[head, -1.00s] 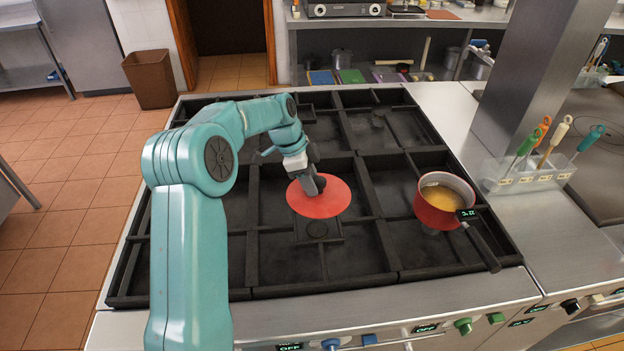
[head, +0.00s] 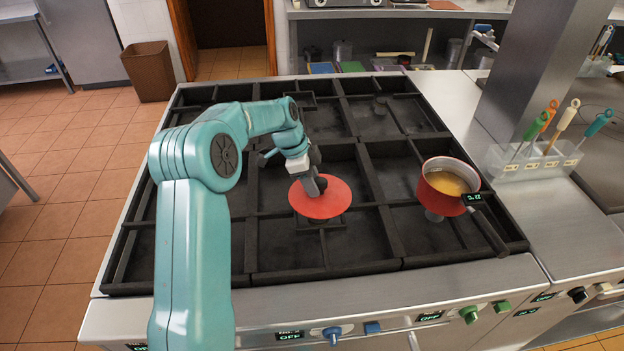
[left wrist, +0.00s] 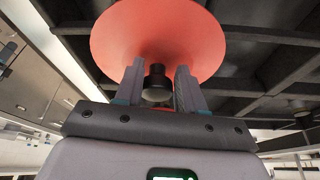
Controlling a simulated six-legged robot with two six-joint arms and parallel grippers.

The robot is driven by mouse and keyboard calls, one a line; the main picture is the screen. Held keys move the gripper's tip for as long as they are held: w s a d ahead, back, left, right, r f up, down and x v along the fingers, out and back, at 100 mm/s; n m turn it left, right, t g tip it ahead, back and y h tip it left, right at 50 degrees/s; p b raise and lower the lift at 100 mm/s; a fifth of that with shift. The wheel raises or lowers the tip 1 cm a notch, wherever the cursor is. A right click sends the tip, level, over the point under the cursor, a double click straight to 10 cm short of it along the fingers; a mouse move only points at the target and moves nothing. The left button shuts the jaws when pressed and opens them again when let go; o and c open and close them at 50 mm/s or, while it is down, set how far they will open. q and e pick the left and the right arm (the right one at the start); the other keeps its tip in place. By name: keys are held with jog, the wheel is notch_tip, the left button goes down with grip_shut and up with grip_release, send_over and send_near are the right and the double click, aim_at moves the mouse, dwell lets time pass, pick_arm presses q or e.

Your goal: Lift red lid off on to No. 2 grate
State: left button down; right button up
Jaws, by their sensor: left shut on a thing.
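The flat round red lid (head: 320,203) is over the front middle grate (head: 276,245) in the head view. My left gripper (head: 316,187) points down at the lid's centre and is shut on its dark knob. In the left wrist view the lid (left wrist: 150,38) spans the top, with the knob (left wrist: 157,82) between the two fingers. Whether the lid touches the bars or hangs just above them is hard to tell. The red saucepan (head: 436,197) stands uncovered on the front right grate, with yellowish liquid inside. My right gripper is not in view.
The saucepan's dark handle (head: 488,233) points toward the front right edge. A clear holder (head: 530,163) with several coloured-handled utensils stands right of the hob, beside a steel column (head: 535,75). The left and rear grates are clear of cookware.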

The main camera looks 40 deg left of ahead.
pick_arm(q)
jog(key=shift+w+f+b, duration=0.1)
jog(key=shift+f+b, duration=1.35)
jog(key=shift+f, duration=0.45)
jog(key=shift+f, duration=0.15)
jog(key=shift+f+b, duration=0.3)
jog(key=shift+b, duration=0.15)
jog(key=c, duration=0.6)
grip_release()
jog(key=v, duration=1.6)
jog(key=shift+a+r, duration=0.1)
jog(key=shift+r, duration=0.05)
jog(key=shift+s, duration=0.25)
